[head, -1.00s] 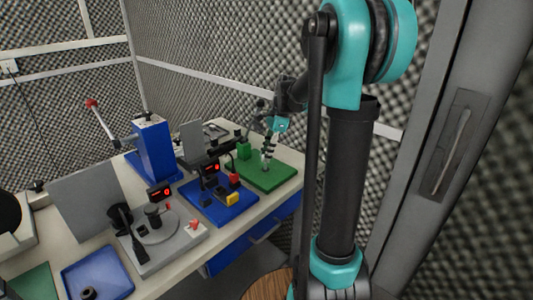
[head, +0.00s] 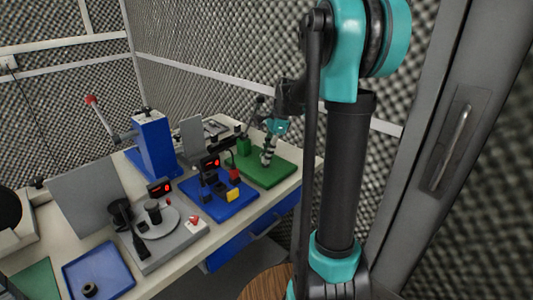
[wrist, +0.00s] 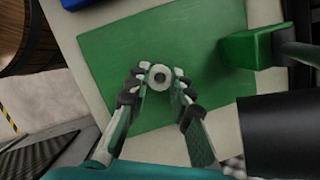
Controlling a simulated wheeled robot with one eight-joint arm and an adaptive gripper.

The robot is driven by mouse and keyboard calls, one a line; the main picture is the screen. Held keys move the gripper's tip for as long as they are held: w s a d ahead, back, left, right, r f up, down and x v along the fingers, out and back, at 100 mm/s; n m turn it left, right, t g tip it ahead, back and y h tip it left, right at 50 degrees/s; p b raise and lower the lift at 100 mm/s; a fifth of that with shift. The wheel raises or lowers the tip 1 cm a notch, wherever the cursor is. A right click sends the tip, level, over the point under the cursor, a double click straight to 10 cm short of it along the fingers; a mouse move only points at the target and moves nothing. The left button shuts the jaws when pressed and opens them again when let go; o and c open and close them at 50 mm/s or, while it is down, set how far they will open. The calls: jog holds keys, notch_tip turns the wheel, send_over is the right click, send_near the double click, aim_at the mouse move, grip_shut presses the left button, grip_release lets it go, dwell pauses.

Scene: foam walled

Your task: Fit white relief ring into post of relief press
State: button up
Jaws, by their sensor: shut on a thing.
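A small white ring (wrist: 158,77) with a dark hole sits between the fingertips of my gripper (wrist: 159,84) in the wrist view. The gripper is shut on the ring. In the head view my gripper (head: 267,156) points down over the green base plate (head: 273,175), and the ring is too small to make out there. A green block (wrist: 237,50) with an arm stands on the plate to the right of the ring in the wrist view. It also shows in the head view (head: 243,147). I see no post clearly, and cannot tell whether one is under the ring.
A blue board (head: 222,205) with a yellow block (head: 233,195) stands in front of the green plate. A grey turntable unit (head: 165,228), a blue tray (head: 98,276) and a blue lever press (head: 154,145) also stand on the table. Foam walls (head: 230,60) stand close behind.

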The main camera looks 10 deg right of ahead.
jog(key=shift+f, duration=0.85)
jog(key=o, duration=0.9)
jog(key=v, duration=1.2)
